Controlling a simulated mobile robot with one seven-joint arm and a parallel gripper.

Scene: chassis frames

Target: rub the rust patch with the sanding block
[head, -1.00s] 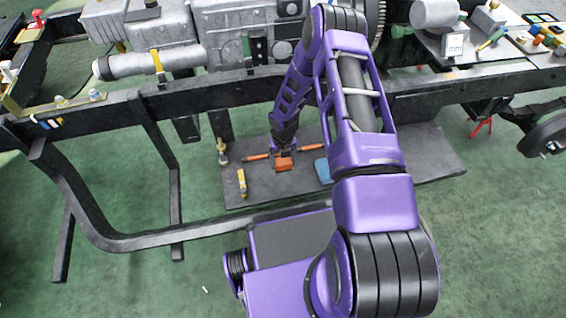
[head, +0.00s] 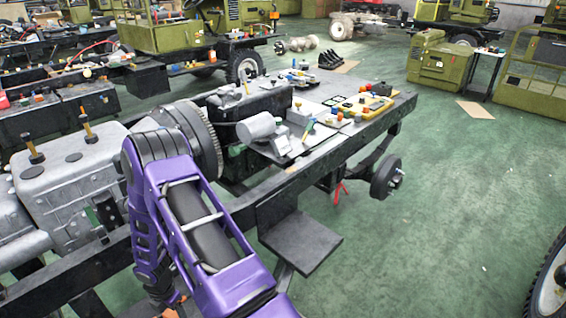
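My gripper (head: 166,301) is at the bottom edge of the head view, pointing down beside the dark chassis rail (head: 50,284). Its fingertips are cut off or hidden, so I cannot tell whether it is open or shut. A small bit of orange (head: 172,312) shows at the gripper's lower end, and I cannot tell what it belongs to. I cannot make out the sanding block or a rust patch in the current view.
A grey engine and gearbox (head: 75,180) sit on the chassis at left. A flat frame deck (head: 345,133) carries several small parts. A dark step plate (head: 303,243) juts out below the rail. A wheel hub (head: 386,178) is at right. Green floor (head: 440,240) lies open there.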

